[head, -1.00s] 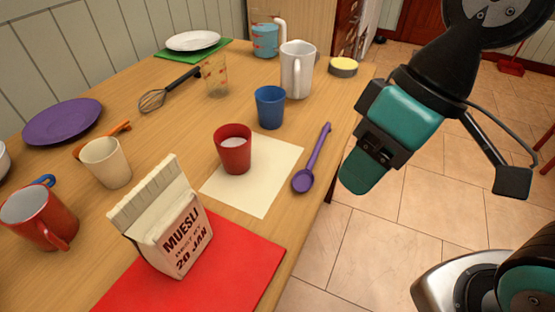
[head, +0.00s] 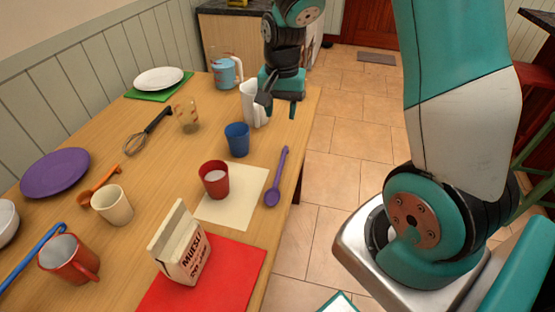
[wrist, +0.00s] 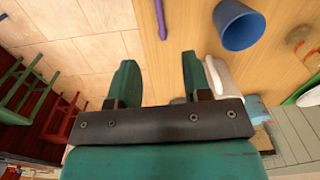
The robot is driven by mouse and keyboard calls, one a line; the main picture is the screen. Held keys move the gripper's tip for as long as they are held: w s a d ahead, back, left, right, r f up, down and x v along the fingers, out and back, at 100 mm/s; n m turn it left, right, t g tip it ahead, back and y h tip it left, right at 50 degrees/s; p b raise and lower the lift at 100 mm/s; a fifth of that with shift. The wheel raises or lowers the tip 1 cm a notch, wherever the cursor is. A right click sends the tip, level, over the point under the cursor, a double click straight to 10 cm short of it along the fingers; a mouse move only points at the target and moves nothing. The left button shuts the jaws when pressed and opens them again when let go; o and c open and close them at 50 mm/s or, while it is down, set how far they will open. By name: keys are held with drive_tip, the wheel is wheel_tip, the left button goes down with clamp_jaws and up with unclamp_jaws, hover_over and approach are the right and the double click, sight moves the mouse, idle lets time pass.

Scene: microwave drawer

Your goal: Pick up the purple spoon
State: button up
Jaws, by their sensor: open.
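The purple spoon (head: 276,180) lies flat near the right edge of the wooden table, its bowl toward the front and its handle pointing away from me. It is just right of a cream sheet. In the wrist view, part of its handle (wrist: 161,18) shows at the top edge, ahead of the fingers. My gripper (head: 281,98) is above the far right end of the table, beyond the spoon and apart from it. In the wrist view, my gripper (wrist: 159,75) has two teal fingers spread wide, with nothing between them.
A white jug (head: 249,104) is close beside my gripper, partly covered by it. A blue cup (head: 237,140) and a red cup (head: 214,180) stand left of the spoon. The muesli packet (head: 181,246) is in front. Right of the table is open tiled floor.

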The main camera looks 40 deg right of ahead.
hover_over(281, 163)
wheel_tip(281, 163, down, 11)
drive_tip(key=shift+d+f, duration=0.15)
drive_tip(key=shift+f, duration=3.15)
drive_tip(key=shift+c, duration=0.3)
clamp_jaws()
